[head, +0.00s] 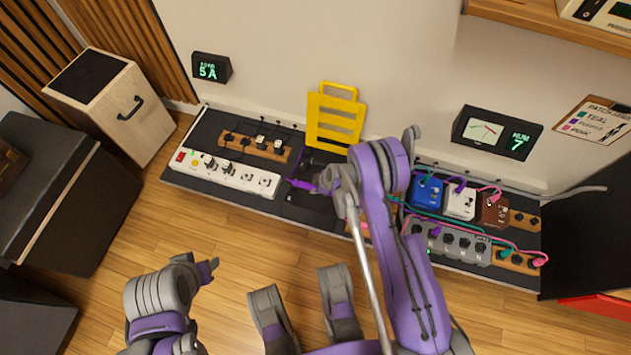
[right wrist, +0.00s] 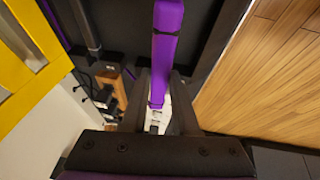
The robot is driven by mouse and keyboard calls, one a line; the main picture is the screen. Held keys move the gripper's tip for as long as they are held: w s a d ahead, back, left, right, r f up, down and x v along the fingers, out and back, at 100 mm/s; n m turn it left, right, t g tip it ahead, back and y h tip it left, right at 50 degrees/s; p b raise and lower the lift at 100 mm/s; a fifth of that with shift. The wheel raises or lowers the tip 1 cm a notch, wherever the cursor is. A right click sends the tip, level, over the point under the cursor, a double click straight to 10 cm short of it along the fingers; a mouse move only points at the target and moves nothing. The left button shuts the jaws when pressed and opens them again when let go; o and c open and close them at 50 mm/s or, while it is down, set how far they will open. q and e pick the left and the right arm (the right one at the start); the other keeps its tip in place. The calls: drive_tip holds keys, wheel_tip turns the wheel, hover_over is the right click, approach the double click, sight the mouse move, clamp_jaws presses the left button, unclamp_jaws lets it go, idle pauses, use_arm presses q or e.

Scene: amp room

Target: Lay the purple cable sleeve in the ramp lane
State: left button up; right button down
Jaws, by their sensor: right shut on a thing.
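My right gripper (head: 322,187) is over the dark strip between the white power strip and the pedals. In the right wrist view its two fingers (right wrist: 160,100) are shut on the purple cable sleeve (right wrist: 167,48). The sleeve (head: 302,185) sticks out to the left in the head view. Below it is a bare dark lane (head: 308,203), partly hidden by my arm; I cannot tell whether the sleeve touches it. The yellow slotted ramp (head: 335,122) stands upright against the wall behind; its edge shows in the right wrist view (right wrist: 22,62). My left gripper (head: 207,270) is away at the lower left, its opening unclear.
The white power strip (head: 232,177) lies left of the lane. Blue (head: 425,190), white (head: 459,203) and brown (head: 492,210) pedals with teal, purple and pink cables stand right. A wooden box (head: 115,112) is at the left. The wooden floor (head: 215,228) in front is clear.

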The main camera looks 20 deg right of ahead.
drive_tip(key=shift+f, duration=0.45)
drive_tip(key=shift+f+b, duration=1.25)
drive_tip(key=shift+f, duration=2.75)
drive_tip(key=c, duration=0.6)
unclamp_jaws()
drive_tip(key=p+v, duration=0.3)
drive_tip(key=v, duration=0.7)
drive_tip(key=shift+s+r, duration=0.2)
drive_tip(key=shift+r, duration=0.1)
